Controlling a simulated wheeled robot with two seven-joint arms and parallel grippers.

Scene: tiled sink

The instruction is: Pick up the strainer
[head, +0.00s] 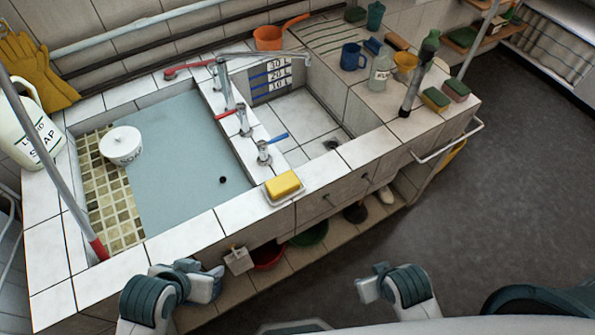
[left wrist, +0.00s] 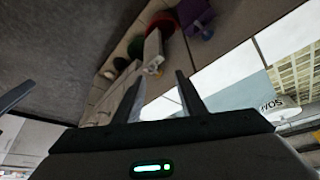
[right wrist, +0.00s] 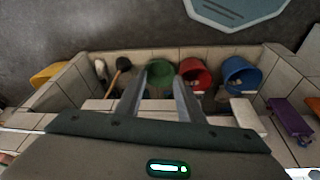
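I cannot pick out a strainer for certain. A small dark round piece (head: 331,144) lies on the floor of the empty right basin in the head view, and I cannot tell whether it is a strainer or the drain.
The left basin holds bluish water (head: 185,150) and a white soap tub (head: 121,145). Taps (head: 243,118) rise between the basins. A yellow sponge (head: 282,184) lies on the front rim. A bottle (head: 381,70) and blue mug (head: 352,57) crowd the right counter. Buckets (right wrist: 196,72) stand on the lower shelf.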

